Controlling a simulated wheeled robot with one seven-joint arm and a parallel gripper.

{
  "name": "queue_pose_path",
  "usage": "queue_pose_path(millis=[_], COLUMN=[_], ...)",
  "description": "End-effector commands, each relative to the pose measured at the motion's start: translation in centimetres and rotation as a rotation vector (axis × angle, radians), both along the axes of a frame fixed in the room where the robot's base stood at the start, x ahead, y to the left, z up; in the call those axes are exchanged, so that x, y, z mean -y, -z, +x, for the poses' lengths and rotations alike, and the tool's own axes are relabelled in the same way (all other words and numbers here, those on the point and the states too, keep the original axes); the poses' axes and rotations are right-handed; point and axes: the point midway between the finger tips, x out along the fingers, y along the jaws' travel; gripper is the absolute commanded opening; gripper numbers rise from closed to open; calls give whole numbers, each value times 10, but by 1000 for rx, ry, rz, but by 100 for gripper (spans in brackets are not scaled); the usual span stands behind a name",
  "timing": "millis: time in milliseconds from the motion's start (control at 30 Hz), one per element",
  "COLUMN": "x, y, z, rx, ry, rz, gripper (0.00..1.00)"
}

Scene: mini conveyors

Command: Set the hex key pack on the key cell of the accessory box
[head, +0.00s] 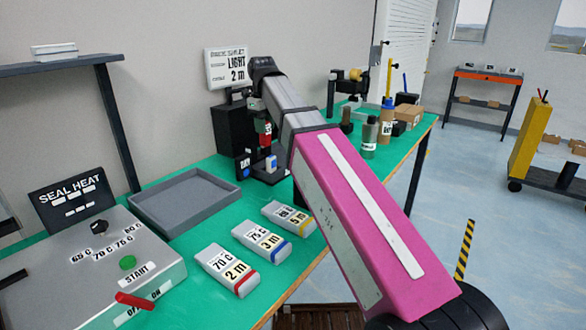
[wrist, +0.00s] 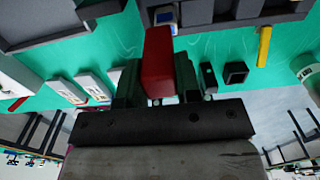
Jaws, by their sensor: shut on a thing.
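My gripper (wrist: 158,75) is shut on a red block-shaped pack (wrist: 158,60), which I take to be the hex key pack. In the head view the red pack (head: 264,128) hangs below my wrist, over the back of the green bench. The dark grey box with low walls (wrist: 225,14), likely the accessory box, lies beyond the pack in the wrist view. A blue and white item (wrist: 165,17) sits in it. In the head view this box (head: 268,179) is partly hidden by my arm. I cannot tell which cell is the key cell.
A grey tray (head: 184,205) lies left of the box. Several labelled packs, such as the 70 C one (head: 225,268), lie in front. The seal heat machine (head: 95,285) is at left. A black block (wrist: 236,72) and yellow item (wrist: 264,47) stand near the box.

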Motion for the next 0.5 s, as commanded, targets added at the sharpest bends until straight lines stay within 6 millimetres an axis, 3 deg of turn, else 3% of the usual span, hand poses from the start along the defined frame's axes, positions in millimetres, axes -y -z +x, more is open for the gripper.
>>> queue_pose_path(millis=[167, 500], x=[3, 52], y=[7, 47], z=[7, 54], rx=[-1, -1], ry=[4, 6], rz=[-1, 0], gripper=[4, 4])
